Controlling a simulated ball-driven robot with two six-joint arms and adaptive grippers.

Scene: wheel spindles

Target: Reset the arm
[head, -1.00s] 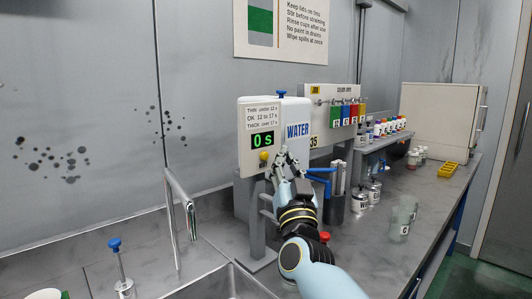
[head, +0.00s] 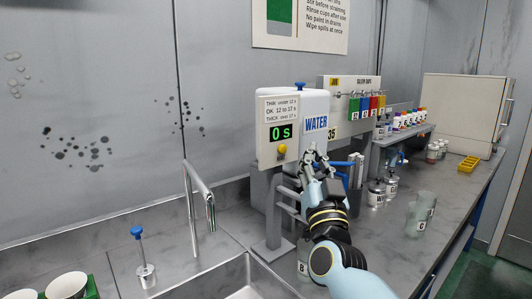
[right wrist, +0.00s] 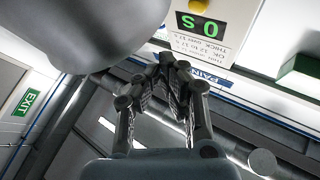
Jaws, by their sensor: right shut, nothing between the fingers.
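My right gripper (head: 316,155) is raised in front of the white water container (head: 316,125), just right of the timer box (head: 278,131). The timer display reads 0 s, with a yellow button under it. In the right wrist view the gripper (right wrist: 172,62) has its fingertips together with nothing between them. The display also shows there (right wrist: 201,25), upside down. A large grey rounded shape fills the upper left of that view. My right arm comes in from the bottom of the head view. My left gripper is not in view.
A sink (head: 235,282) with a faucet (head: 199,205) lies left of my arm. A blue-knobbed tool (head: 141,255) stands on the counter, and white cups (head: 67,287) sit at the lower left. Metal cans (head: 376,193) and translucent cups (head: 420,214) stand to the right. A yellow tray (head: 468,164) lies farther back.

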